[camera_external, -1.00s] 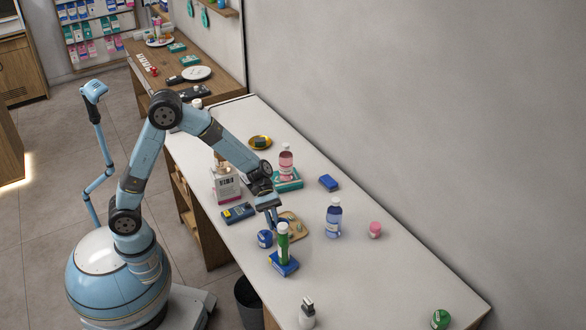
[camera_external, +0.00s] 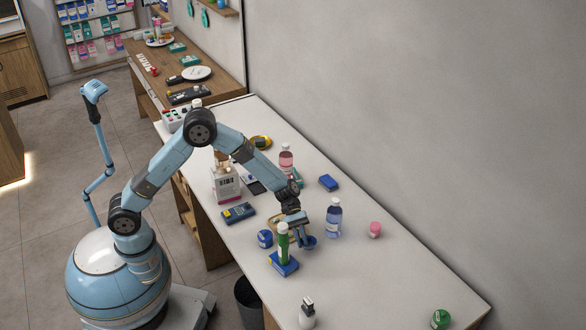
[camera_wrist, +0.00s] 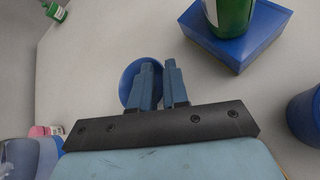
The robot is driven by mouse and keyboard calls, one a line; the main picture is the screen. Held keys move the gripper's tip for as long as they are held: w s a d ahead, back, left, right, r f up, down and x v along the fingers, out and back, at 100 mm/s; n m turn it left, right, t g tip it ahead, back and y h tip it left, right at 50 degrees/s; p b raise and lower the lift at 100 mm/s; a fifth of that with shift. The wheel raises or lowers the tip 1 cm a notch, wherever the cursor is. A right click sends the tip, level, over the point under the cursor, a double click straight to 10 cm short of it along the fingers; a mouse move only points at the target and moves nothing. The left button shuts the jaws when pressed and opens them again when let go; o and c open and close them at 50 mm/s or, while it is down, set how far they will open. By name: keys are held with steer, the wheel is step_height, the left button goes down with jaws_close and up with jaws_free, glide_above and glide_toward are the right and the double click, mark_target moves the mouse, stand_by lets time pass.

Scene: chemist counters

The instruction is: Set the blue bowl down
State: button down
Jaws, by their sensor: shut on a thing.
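The small blue bowl (camera_external: 309,243) is held by my gripper (camera_external: 304,236) low over the white counter, between the green bottle and the blue bottle. In the wrist view the bowl (camera_wrist: 130,84) shows as a blue disc, partly hidden by the left finger. My gripper (camera_wrist: 163,84) is shut on it in that view. Whether the bowl's underside touches the counter I cannot tell.
A green bottle (camera_external: 283,243) stands on a blue box (camera_external: 284,264) just left of the bowl. A blue bottle (camera_external: 333,218) is close on the right. A pink-lidded jar (camera_external: 375,229) is farther right.

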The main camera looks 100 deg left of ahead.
step_height(320, 180, down, 3)
steer(key=shift+r, duration=0.1)
steer(key=c, duration=1.1)
jaws_free()
